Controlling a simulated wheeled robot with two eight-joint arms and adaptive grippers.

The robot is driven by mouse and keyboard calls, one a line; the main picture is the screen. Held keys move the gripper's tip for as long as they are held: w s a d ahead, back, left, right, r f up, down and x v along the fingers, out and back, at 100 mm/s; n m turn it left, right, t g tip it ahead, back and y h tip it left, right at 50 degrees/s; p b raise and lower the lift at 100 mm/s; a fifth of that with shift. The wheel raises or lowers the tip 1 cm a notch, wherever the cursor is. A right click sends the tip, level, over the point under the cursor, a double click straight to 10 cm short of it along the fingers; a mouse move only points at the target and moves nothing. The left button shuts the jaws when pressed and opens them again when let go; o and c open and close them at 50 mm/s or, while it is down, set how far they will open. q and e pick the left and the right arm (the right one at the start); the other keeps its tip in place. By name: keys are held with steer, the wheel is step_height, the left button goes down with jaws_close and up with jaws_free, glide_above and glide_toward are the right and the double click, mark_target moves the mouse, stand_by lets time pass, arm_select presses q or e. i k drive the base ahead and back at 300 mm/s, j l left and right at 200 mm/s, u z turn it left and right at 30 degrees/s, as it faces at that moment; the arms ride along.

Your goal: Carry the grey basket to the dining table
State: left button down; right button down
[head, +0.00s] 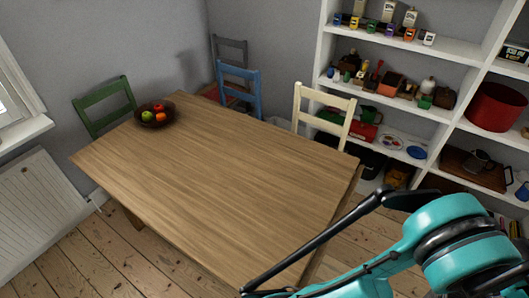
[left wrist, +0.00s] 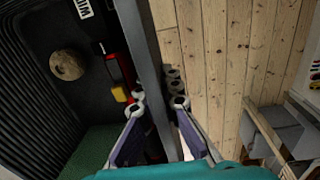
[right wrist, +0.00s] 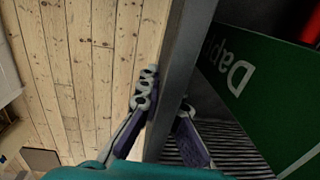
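The grey basket's rim shows in the left wrist view (left wrist: 148,62) and in the right wrist view (right wrist: 186,60); the head view does not show the basket. My left gripper (left wrist: 158,103) has one finger on each side of the rim and appears closed on it. My right gripper (right wrist: 168,102) straddles another stretch of rim, also apparently clamped. Inside the basket are a round brown thing (left wrist: 67,66), a red and yellow thing (left wrist: 117,75) and a green box with lettering (right wrist: 255,95). The wooden dining table (head: 215,165) stands ahead in the head view.
A fruit bowl (head: 155,121) sits at the table's far left corner; the rest of the top is clear. Green (head: 105,103), blue (head: 239,80), grey and cream (head: 322,112) chairs stand around it. White shelves (head: 450,50) fill the right. My teal arm covers the lower right.

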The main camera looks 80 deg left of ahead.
mark_target(208, 170)
steer(key=k+j+u, duration=0.1)
steer(key=k, duration=1)
steer(key=k+u, duration=0.1)
steer(key=u, duration=1)
steer(key=i+j+u, duration=0.1)
steer(key=u, duration=0.35)
steer(key=i+j+u, duration=0.1)
steer(key=j+u, duration=0.15)
steer(key=u, duration=0.25)
steer(key=i+j, duration=0.85)
